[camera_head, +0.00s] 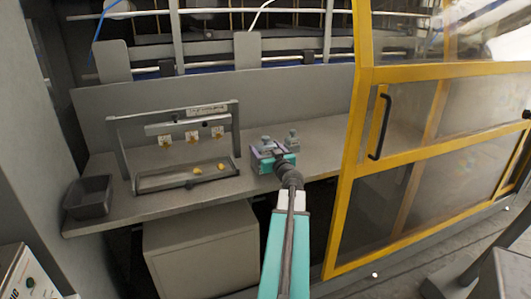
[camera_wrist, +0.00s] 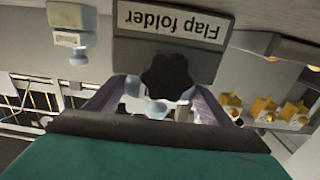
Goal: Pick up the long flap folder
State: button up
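In the wrist view, a grey plate with an upside-down "Flap folder" label (camera_wrist: 172,22) is straight ahead. A dark star-shaped knob (camera_wrist: 167,76) and pale blue-grey parts sit in front of it, between the fingers of my gripper (camera_wrist: 160,106). The fingers stand apart on either side; I see no clear contact. In the head view my gripper (camera_head: 272,158) is at the counter's front edge, by a grey part (camera_head: 267,142). A second grey part (camera_head: 292,140) stands just to its right. I cannot tell from the labels which one is the long folder.
A frame with hanging yellow pieces (camera_head: 190,137) stands over a shallow tray (camera_head: 160,184) on the left. A dark bin (camera_head: 88,198) is at the counter's left end. A yellow-framed glass door (camera_head: 410,150) closes off the right side. The counter (camera_head: 325,135) is bare right of the grey parts.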

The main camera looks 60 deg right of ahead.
jog(key=c, duration=0.7)
jog(key=shift+r, duration=0.2)
jog(key=shift+c, duration=0.2)
jog(key=shift+r+b, duration=0.35)
jog(key=shift+r, duration=4.5)
